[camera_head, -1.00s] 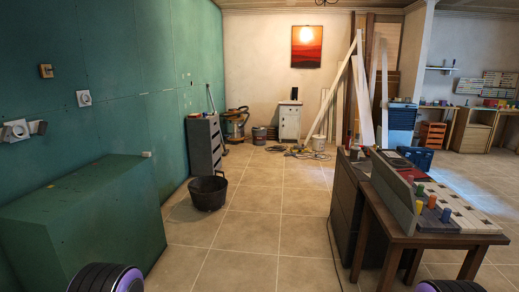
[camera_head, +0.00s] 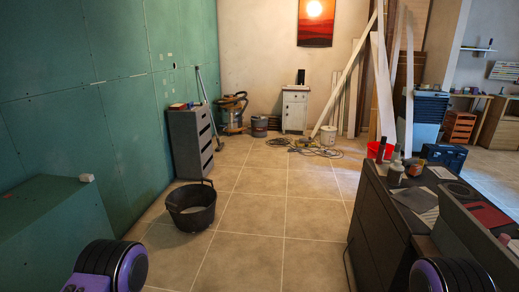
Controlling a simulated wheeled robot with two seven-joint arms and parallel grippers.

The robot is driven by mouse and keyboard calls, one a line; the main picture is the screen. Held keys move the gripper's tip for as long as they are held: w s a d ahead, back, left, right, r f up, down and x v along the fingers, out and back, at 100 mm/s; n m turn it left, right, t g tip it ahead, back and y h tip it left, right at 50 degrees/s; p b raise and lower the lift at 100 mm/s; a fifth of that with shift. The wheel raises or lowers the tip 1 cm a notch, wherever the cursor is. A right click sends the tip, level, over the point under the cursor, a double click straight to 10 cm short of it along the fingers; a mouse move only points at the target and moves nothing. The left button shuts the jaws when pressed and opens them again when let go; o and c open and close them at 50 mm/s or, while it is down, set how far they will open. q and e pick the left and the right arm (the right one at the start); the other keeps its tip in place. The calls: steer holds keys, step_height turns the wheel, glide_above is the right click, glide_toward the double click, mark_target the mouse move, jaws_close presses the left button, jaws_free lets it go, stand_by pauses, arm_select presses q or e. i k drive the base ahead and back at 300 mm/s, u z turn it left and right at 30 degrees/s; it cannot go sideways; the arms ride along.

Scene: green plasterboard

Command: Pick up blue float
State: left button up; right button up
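I cannot make out a blue float for certain in the head view. Small items, one of them bluish, lie on top of the grey drawer unit (camera_head: 187,147) by the green wall, too small to identify. Several tools and bottles stand on the dark cabinet (camera_head: 385,225) at the right; none is clearly a blue float. Only black and purple parts of my two arms show at the bottom edge. Neither gripper is in view.
A black bucket (camera_head: 191,208) stands on the floor ahead, left of centre. A green box (camera_head: 45,225) is at the left. A white cabinet (camera_head: 294,110), cables (camera_head: 305,147) and leaning boards are at the back. The tiled floor (camera_head: 275,205) between bucket and dark cabinet is clear.

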mark_target(190, 108)
steer(key=i, duration=5.35)
steer(key=u, duration=1.4)
